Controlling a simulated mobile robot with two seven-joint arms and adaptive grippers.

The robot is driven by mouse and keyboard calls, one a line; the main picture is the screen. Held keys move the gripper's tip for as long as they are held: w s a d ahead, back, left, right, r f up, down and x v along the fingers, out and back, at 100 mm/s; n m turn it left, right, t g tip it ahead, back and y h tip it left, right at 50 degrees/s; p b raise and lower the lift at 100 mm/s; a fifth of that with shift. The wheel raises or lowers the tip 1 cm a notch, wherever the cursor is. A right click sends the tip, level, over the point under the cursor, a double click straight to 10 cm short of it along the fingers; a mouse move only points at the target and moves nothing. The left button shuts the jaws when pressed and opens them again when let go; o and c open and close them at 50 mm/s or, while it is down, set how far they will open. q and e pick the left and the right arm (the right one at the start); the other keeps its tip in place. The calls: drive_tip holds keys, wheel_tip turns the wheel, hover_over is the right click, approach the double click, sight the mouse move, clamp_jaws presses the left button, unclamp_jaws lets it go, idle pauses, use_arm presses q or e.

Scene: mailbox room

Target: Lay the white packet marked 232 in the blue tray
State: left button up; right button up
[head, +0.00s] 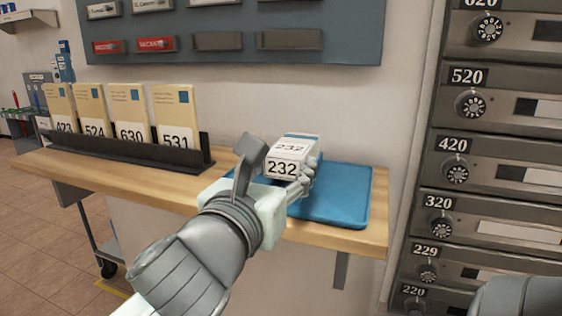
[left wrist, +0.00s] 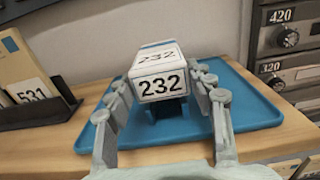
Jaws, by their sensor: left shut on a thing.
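The white packet marked 232 (head: 288,160) has a blue band along its far top edge. My left gripper (head: 290,172) is shut on it over the blue tray (head: 345,197). In the left wrist view the packet (left wrist: 158,79) sits level between the two fingers of the left gripper (left wrist: 160,90), its numbered end facing the camera. A dark patch shows on the tray (left wrist: 250,112) under the packet; I cannot tell whether the packet touches the tray. The tray lies flat on the wooden shelf's right end and looks otherwise empty. My right gripper is not in view.
A black rack (head: 130,150) on the wooden shelf (head: 175,182), left of the tray, holds several cream envelopes (head: 175,115). Grey numbered lockers (head: 490,150) stand close to the right. A grey-blue label board (head: 225,35) hangs on the wall above.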

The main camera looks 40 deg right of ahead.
use_arm(q)
drive_tip(key=shift+f, duration=0.25)
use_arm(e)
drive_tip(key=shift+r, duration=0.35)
use_arm(q)
drive_tip(key=o, duration=1.2)
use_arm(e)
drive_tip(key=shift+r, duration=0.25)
